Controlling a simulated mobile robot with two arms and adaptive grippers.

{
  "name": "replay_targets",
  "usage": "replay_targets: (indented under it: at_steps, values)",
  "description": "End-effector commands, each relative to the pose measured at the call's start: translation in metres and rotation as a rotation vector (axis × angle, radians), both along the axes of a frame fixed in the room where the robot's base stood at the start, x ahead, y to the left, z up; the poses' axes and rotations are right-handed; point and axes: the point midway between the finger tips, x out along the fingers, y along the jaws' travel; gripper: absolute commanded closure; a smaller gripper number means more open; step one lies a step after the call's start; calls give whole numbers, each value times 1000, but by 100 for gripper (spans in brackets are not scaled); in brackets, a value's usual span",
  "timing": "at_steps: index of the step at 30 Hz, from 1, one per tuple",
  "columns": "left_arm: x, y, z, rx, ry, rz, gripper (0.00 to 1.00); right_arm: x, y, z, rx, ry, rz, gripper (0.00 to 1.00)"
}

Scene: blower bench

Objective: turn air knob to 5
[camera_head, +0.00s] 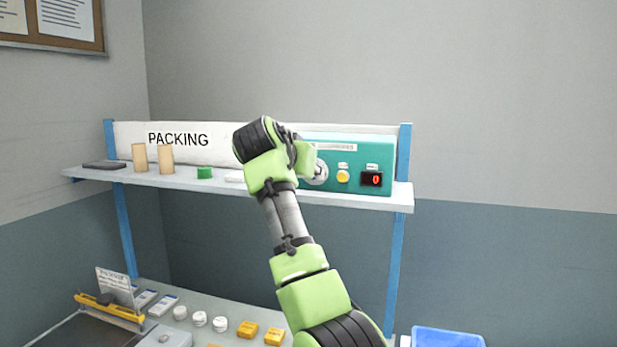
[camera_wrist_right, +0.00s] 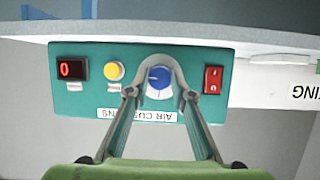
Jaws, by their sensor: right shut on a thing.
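The teal air cushion box (camera_head: 350,150) stands on the right part of the shelf. It appears upside down in the right wrist view (camera_wrist_right: 90,100). The blue air knob (camera_wrist_right: 159,77) is on its front, between the yellow button and the red switch. My right gripper (camera_wrist_right: 159,92) is at the knob with a finger on each side, shut on it. In the head view my right arm covers the knob and most of the gripper. The red display (camera_head: 372,179) reads 0, also in the right wrist view (camera_wrist_right: 72,69). My left gripper is out of view.
A yellow button (camera_head: 343,176) and a red rocker switch (camera_wrist_right: 213,79) flank the knob. A blue bin (camera_head: 447,337) is at lower right.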

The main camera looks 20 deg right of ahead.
Motion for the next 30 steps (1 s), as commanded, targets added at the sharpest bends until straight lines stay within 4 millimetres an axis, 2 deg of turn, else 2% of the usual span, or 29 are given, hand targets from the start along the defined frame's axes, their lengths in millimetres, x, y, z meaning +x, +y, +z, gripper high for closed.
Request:
replay_targets:
  at_steps: [9, 24, 25, 26, 27, 30]
  values:
    - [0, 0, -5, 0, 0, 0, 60, 0, 0, 0, 87, -60, 1, 99]
    - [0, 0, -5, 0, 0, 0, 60, 0, 0, 0, 101, -68, 0, 99]
    - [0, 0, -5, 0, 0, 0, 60, 0, 0, 0, 101, -68, 0, 72]
    - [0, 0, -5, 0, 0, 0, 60, 0, 0, 0, 101, -68, 0, 65]
    - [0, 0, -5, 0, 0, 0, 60, 0, 0, 0, 101, -68, 0, 61]
    - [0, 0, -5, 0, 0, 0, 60, 0, -1, 0, 100, -68, 1, 61]
